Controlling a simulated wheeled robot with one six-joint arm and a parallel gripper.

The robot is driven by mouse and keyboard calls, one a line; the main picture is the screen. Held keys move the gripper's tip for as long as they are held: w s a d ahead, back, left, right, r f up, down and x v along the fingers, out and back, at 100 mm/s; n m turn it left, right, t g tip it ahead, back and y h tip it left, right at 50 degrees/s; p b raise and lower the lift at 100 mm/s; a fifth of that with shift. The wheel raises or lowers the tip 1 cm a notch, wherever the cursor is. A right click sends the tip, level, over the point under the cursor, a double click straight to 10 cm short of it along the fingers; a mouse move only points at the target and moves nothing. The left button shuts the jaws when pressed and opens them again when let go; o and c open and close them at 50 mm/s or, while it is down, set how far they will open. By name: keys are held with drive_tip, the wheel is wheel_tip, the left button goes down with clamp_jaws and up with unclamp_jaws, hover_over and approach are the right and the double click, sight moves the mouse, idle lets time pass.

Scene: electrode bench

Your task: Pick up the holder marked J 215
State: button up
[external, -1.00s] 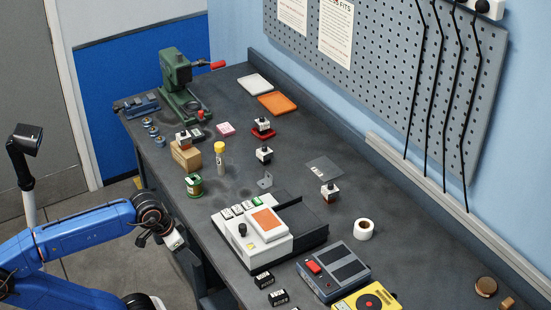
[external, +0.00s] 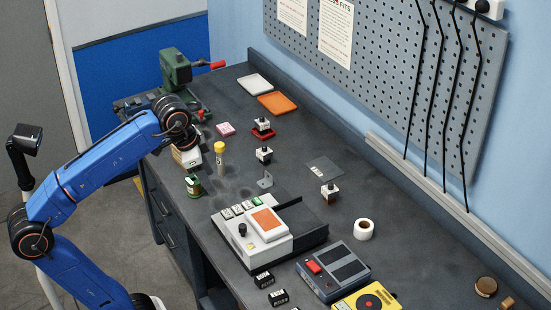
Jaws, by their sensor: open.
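Several small black-and-white holders with brownish tops are on the bench. One holder (external: 264,155) stands near the middle, another (external: 263,127) sits on a red base behind it, and a third (external: 330,192) stands on the right near a grey plate. Their markings are too small to read, so I cannot tell which is J 215. My gripper (external: 187,161) is open at the left of the bench, over the spot of a cardboard box. The box and the holder on top of it are largely hidden by my arm.
A yellow-capped tube (external: 220,160) and a green can (external: 193,185) stand close to my gripper. A green press (external: 176,68) is behind it. A white device (external: 250,235) with an orange panel fills the middle front. An orange tray (external: 277,103) lies at the back.

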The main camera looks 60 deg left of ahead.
drive_tip(key=w+d+r+m+g, duration=0.2)
drive_tip(key=w+m, duration=0.5)
drive_tip(key=w, duration=1.1)
drive_tip(key=m+g, duration=0.2)
drive_tip(key=m, duration=0.6)
approach(330, 188)
drive_tip(key=shift+w+a, duration=0.2)
drive_tip(key=shift+a, duration=0.15)
drive_tip(key=shift+f, duration=5.55)
clamp_jaws()
